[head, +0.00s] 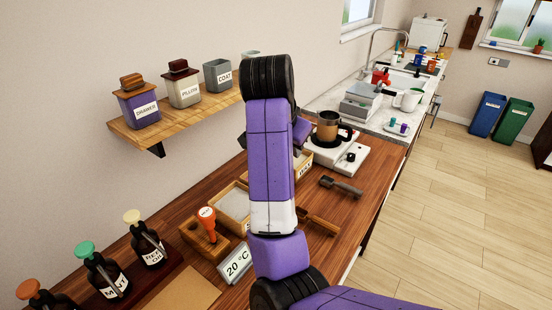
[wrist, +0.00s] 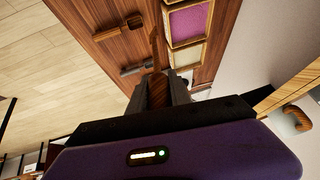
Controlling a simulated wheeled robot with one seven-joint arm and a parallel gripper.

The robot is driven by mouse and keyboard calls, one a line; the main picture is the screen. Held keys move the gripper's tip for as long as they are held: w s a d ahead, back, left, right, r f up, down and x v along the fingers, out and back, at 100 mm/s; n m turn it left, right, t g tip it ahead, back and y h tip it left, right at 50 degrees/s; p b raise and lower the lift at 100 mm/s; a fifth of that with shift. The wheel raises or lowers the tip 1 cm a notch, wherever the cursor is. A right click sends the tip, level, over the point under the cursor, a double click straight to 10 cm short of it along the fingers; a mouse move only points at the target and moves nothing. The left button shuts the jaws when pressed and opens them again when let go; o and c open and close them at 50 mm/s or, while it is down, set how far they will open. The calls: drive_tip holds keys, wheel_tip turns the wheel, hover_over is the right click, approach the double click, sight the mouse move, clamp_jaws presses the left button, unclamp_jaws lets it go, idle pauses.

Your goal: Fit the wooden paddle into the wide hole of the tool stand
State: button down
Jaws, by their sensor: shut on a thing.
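My gripper (wrist: 166,88) points down over the wooden counter in the wrist view, its fingers shut on the wooden paddle (wrist: 157,92). A thin part of the paddle reaches up the picture beyond the fingertips. In the head view my purple arm hides the gripper and the paddle. A wooden block (head: 194,236) with an orange-red handled tool (head: 207,218) stands on the counter left of my arm. It may be the tool stand; I cannot make out a wide hole in it.
A wooden tool (head: 318,222) and a dark-headed tool (head: 342,187) lie on the counter right of my arm. A wooden tray (head: 222,203), a 20 °C sign (head: 235,265) and dropper bottles (head: 104,277) stand at left. A mug (head: 327,125) sits on a white appliance behind. A shelf (head: 180,122) overhangs.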

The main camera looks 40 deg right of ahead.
drive_tip(key=w+a+f+n+t+y+p, duration=0.1)
drive_tip(key=w+a+f+n+y, duration=0.1)
drive_tip(key=w+a+n, duration=0.5)
drive_tip(key=w+a+f+n+y+p, duration=0.1)
drive_tip(key=w+a+f+n+y, duration=0.2)
drive_tip(key=w+a+n, duration=0.5)
drive_tip(key=w+a, duration=0.1)
drive_tip(key=a, duration=0.7)
drive_tip(key=shift+f+t+p, duration=0.2)
drive_tip(key=shift+t+p, duration=0.2)
wheel_tip(320, 180, down, 4)
drive_tip(key=shift+f+b, duration=0.1)
drive_tip(key=shift+b, duration=0.35)
drive_tip(key=shift+p, duration=0.5)
wheel_tip(320, 180, down, 6)
drive_tip(key=b, duration=0.2)
drive_tip(key=shift+f, duration=0.2)
idle(2.5)
drive_tip(key=c, duration=1.1)
unclamp_jaws()
